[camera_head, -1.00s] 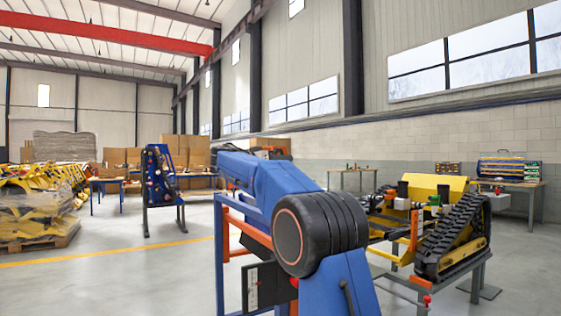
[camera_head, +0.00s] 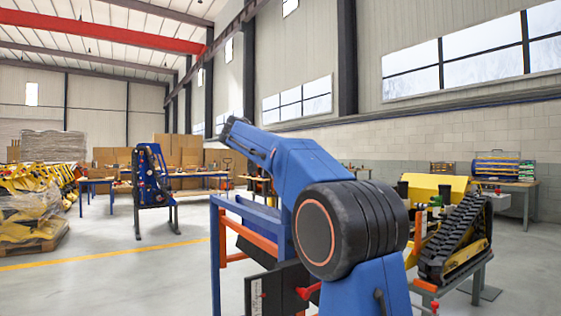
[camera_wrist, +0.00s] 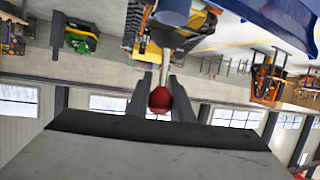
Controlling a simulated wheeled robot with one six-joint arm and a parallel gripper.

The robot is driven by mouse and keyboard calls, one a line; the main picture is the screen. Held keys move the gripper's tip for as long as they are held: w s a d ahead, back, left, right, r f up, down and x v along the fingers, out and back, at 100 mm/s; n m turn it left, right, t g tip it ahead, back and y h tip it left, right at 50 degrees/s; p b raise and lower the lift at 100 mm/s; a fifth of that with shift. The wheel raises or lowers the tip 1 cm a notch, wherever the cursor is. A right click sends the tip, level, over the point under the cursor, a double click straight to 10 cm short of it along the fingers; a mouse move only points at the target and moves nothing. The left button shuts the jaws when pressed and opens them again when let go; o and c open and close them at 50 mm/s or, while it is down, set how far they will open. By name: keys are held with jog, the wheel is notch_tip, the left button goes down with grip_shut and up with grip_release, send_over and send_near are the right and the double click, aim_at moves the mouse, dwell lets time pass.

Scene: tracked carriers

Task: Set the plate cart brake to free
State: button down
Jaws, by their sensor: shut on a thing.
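In the wrist view my gripper (camera_wrist: 160,84) has its two dark fingers on either side of a red round knob (camera_wrist: 159,101) and is shut on it. The knob sits on a thin pale metal stalk (camera_wrist: 164,68) that runs up the picture to a blue-grey rounded part. In the head view a blue and orange frame (camera_head: 215,255) stands behind my arm. A dark panel with a white marked strip (camera_head: 255,297) and a red handle (camera_head: 309,291) are low on it. My gripper is hidden in the head view. I cannot read the brake's setting.
A yellow tracked carrier (camera_head: 455,235) stands on a bench to the right. A blue rack (camera_head: 150,190) stands at the left. Wrapped yellow parts lie on a pallet (camera_head: 30,247) at the far left. The grey floor between them is free.

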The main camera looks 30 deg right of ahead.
jog(key=shift+w+d+f+m+g+y, duration=0.15)
jog(key=shift+d+f+y, duration=0.4)
jog(key=shift+y, duration=0.7)
jog(key=shift+s+d+f+m+g+y, duration=0.1)
jog(key=shift+d+f+m+g+y, duration=0.4)
jog(key=shift+y, duration=0.8)
jog(key=shift+w+d+f+n+t+y, duration=0.1)
jog(key=shift+d+f+y, duration=0.25)
jog(key=shift+d+y, duration=0.65)
jog(key=shift+a+f+y, duration=0.1)
jog(key=shift+a+y, duration=0.1)
jog(key=shift+y, duration=0.15)
jog(key=c, duration=1.6)
grip_release()
jog(key=shift+o, duration=0.2)
